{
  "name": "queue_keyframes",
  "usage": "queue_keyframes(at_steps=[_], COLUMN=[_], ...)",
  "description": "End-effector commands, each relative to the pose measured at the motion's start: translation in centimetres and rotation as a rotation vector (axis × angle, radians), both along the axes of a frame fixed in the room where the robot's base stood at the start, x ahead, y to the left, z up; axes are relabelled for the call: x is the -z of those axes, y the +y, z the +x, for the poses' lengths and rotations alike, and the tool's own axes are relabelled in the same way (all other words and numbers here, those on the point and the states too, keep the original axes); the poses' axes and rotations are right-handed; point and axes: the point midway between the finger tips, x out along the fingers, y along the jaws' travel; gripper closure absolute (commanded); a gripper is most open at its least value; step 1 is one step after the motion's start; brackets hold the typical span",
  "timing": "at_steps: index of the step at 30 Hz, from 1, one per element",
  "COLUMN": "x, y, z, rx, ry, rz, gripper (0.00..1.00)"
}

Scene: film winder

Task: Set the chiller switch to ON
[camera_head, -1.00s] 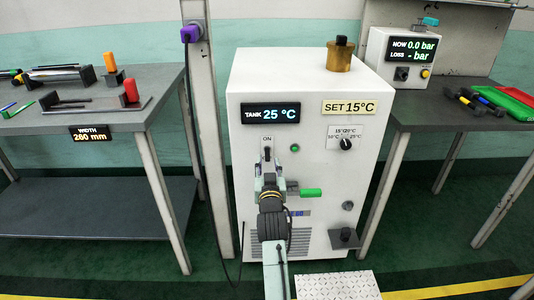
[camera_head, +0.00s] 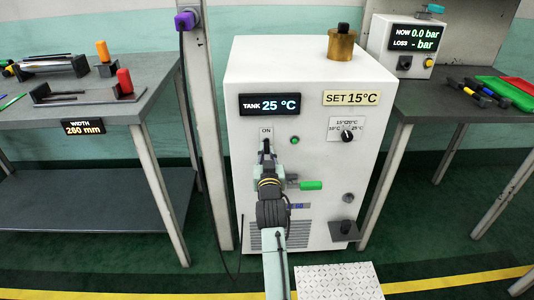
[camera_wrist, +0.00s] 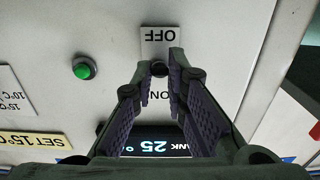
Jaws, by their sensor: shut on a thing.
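The white chiller cabinet (camera_head: 330,190) stands in the middle of the head view, its tank display (camera_head: 270,104) reading 25 °C. The chiller switch (camera_head: 267,146) sits on its front below the ON label (camera_head: 266,131). My gripper (camera_head: 268,160) is in front of the switch and hides its lower part. In the wrist view, which is upside down, my gripper (camera_wrist: 160,62) is shut on the black round end of the switch lever (camera_wrist: 159,70). The OFF label (camera_wrist: 160,34) is just beyond the fingertips, and the ON label (camera_wrist: 161,96) shows between the fingers. The lever's exact position is hard to tell.
A green lamp (camera_head: 295,140), a temperature dial (camera_head: 347,136) and a green-handled valve (camera_head: 311,185) are right of the switch. A purple plug (camera_head: 185,20) hangs on a post at left. Tables flank the chiller.

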Motion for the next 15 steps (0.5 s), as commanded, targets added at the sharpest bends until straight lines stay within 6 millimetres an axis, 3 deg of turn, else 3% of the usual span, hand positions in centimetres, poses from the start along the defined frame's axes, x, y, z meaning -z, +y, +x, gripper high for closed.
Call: queue_keyframes(at_steps=[15], x=[-0.60], y=[0.04], z=[0.00], rx=[-0.001], ry=[0.025], rz=[0.000], gripper=[1.00])
